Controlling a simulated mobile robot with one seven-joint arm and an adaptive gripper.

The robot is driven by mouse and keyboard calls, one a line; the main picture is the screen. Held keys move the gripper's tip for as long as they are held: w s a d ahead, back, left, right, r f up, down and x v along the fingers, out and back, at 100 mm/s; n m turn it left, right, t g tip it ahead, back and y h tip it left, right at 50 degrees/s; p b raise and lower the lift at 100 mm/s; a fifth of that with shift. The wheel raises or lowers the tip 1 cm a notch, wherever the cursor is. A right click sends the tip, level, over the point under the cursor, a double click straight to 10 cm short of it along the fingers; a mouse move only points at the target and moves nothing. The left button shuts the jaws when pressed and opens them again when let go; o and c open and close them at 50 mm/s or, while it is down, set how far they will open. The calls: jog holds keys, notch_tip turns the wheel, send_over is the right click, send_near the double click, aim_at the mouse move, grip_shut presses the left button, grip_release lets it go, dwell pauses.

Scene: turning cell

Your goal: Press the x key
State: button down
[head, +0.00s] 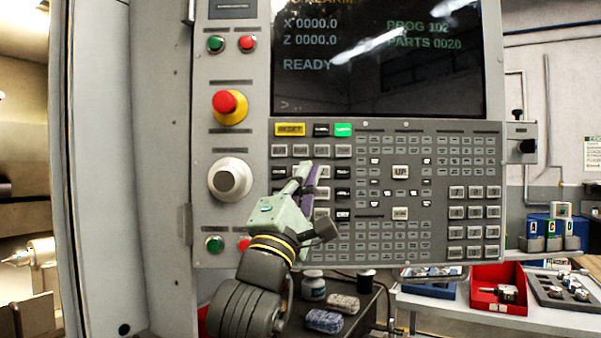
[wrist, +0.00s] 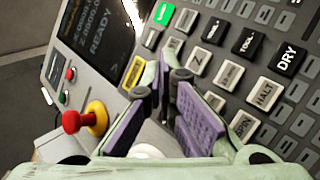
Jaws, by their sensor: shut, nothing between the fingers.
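The control panel (head: 375,240) fills the middle of the head view, its keys in several blocks. My gripper (head: 305,168) is in front of the left key block, its fingers pointing up at the panel and covering some keys. In the wrist view my gripper (wrist: 163,82) has its fingertips together, with purple pads and nothing held. Contact with the panel cannot be told.
The screen (head: 375,60) reads READY above a prompt. A red emergency button (head: 230,105) and a white knob (head: 230,180) stand out left of the keys. The yellow RESET key (wrist: 133,72) is left of the fingertips.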

aim_at(313, 156)
jog(key=shift+w, duration=1.1)
dwell(0.6)
jog(key=shift+w+p, duration=0.35)
jog(key=shift+w, duration=0.05)
jog(key=shift+w, duration=0.35)
dwell(0.5)
jog(key=shift+s, duration=0.8)
jog(key=s, duration=0.5)
dwell(0.4)
